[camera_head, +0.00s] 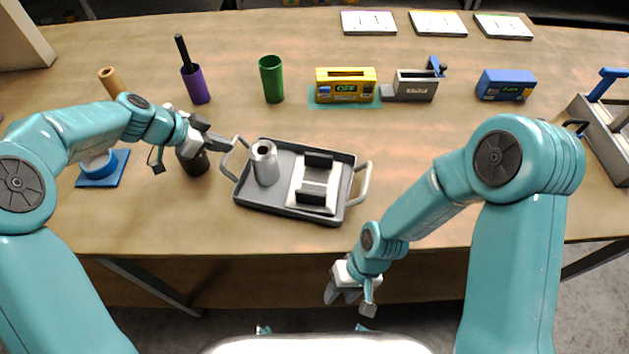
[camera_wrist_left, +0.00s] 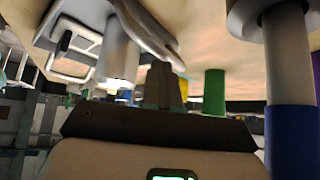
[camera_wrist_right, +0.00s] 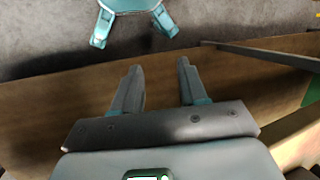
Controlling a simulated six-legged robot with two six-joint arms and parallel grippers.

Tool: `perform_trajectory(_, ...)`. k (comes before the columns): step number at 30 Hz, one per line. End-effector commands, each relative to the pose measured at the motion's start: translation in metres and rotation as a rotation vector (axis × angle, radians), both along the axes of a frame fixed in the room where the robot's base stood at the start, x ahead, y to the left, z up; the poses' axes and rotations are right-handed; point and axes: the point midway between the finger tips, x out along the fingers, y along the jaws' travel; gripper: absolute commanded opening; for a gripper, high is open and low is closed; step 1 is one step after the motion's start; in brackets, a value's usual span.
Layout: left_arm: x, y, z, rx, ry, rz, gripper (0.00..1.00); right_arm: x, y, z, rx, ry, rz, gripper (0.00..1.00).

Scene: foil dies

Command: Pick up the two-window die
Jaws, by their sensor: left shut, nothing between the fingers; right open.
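No piece is clearly marked as the two-window die; I cannot tell which it is. A grey tray (camera_head: 243,197) with two loop handles holds a grey metal cylinder (camera_head: 265,165) and a white piece with two black blocks (camera_head: 317,184). My left gripper (camera_head: 228,146) is shut and empty beside the tray's left handle; I cannot tell if it touches. Its shut fingers (camera_wrist_left: 165,85) show in the left wrist view. My right gripper (camera_head: 350,300) is open and empty, in front of and below the table's front edge; its parted fingers (camera_wrist_right: 158,88) show in the right wrist view.
Behind the tray stand a purple cup (camera_head: 196,86), a green cup (camera_head: 271,80), a yellow box (camera_head: 345,86), a grey device (camera_head: 410,88) and a blue box (camera_head: 506,85). Several white cards (camera_head: 369,22) lie at the back.

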Motion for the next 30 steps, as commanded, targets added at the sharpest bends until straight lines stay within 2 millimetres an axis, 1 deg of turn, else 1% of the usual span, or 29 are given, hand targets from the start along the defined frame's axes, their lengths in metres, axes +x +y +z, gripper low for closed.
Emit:
perform_trajectory(1,-0.002,0.0,-0.005,0.001,0.008,-0.004,0.0,0.002,0.016,0.02,0.009,0.015,0.079,0.43)
perform_trajectory(2,-0.002,0.0,-0.005,0.002,0.008,-0.004,0.0,0.003,0.024,0.034,0.019,0.027,0.127,0.43)
perform_trajectory(4,-0.002,0.0,-0.005,0.002,0.008,-0.004,0.0,0.012,0.043,0.071,0.064,0.02,0.261,0.43)
perform_trajectory(5,-0.002,0.0,-0.005,0.002,0.008,-0.004,0.0,0.021,0.052,0.09,0.093,-0.009,0.335,0.43)
perform_trajectory(6,-0.002,0.0,-0.005,0.002,0.008,-0.004,0.0,0.039,0.061,0.117,0.132,-0.069,0.456,0.43)
perform_trajectory(7,-0.002,0.0,-0.005,0.002,0.008,-0.004,0.0,0.053,0.065,0.131,0.143,-0.113,0.545,0.43)
perform_trajectory(8,-0.002,0.0,-0.005,0.002,0.008,-0.004,0.0,0.066,0.067,0.142,0.143,-0.151,0.627,0.43)
perform_trajectory(9,-0.002,0.0,-0.005,0.002,0.009,-0.004,0.0,0.083,0.069,0.152,0.127,-0.195,0.726,0.43)
perform_trajectory(11,-0.002,0.0,-0.005,0.002,0.009,-0.004,0.0,0.107,0.07,0.168,0.087,-0.252,0.857,0.43)
perform_trajectory(12,-0.002,0.0,-0.005,0.002,0.009,-0.004,0.0,0.121,0.07,0.179,0.056,-0.286,0.933,0.43)
perform_trajectory(15,-0.002,0.0,-0.005,0.002,0.008,-0.004,0.0,0.151,0.068,0.206,-0.02,-0.35,1.081,0.43)
perform_trajectory(18,-0.002,0.0,-0.005,0.002,0.008,-0.004,0.0,0.171,0.066,0.227,-0.086,-0.387,1.173,0.43)
perform_trajectory(21,-0.002,0.0,-0.005,0.002,0.008,-0.004,0.0,0.181,0.063,0.238,-0.124,-0.404,1.22,0.43)
perform_trajectory(23,-0.002,0.0,-0.005,0.002,0.008,-0.004,0.0,0.184,0.062,0.238,-0.137,-0.407,1.235,0.43)
perform_trajectory(26,-0.002,0.0,-0.005,0.002,0.009,-0.003,0.0,0.185,0.062,0.222,-0.142,-0.405,1.241,0.43)
perform_trajectory(30,-0.002,0.0,-0.005,0.002,0.009,-0.003,0.0,0.185,0.061,0.195,-0.141,-0.406,1.239,0.43)
